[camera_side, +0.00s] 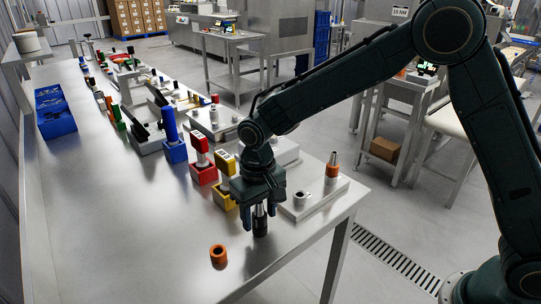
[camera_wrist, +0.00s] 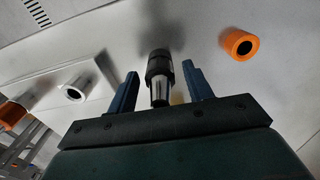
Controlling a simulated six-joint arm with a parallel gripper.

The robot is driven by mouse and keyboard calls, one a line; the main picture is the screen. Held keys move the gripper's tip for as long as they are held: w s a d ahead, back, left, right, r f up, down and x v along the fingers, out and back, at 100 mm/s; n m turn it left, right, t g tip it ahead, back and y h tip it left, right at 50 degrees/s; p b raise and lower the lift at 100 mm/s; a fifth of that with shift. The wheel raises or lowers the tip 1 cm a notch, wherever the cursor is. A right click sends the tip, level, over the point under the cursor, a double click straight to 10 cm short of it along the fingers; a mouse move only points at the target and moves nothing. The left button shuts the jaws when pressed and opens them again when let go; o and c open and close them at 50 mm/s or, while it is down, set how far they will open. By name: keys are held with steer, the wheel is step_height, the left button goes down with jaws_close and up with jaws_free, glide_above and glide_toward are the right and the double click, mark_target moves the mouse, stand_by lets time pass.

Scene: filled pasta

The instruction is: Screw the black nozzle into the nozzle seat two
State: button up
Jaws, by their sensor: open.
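The black nozzle (camera_side: 261,226), a black collar with a silver tapered end, stands upright on the steel table. In the wrist view the nozzle (camera_wrist: 158,66) is between the two blue fingers, with a gap visible on each side. My gripper (camera_side: 258,212) points down over it and is open; it also shows in the wrist view (camera_wrist: 160,76). A pale seat block (camera_side: 318,202) lies just right of the gripper. It holds an empty round seat (camera_side: 303,196), also seen in the wrist view (camera_wrist: 73,93), and an orange-collared nozzle (camera_side: 333,168). I see no number on the seats.
A loose orange ring (camera_side: 218,256) lies on the table at the front left. Yellow (camera_side: 222,192), red (camera_side: 204,172) and blue (camera_side: 175,151) holders stand behind the gripper. A blue bin (camera_side: 55,112) is at far left. The table's front left is mostly clear.

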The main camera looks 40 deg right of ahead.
stand_by(0.6)
steer(key=c, duration=1)
steer(key=shift+r, duration=1.15)
stand_by(0.7)
steer(key=shift+r, duration=0.7)
steer(key=shift+r, duration=0.35)
steer(key=shift+r, duration=0.7)
steer(key=shift+r, duration=0.15)
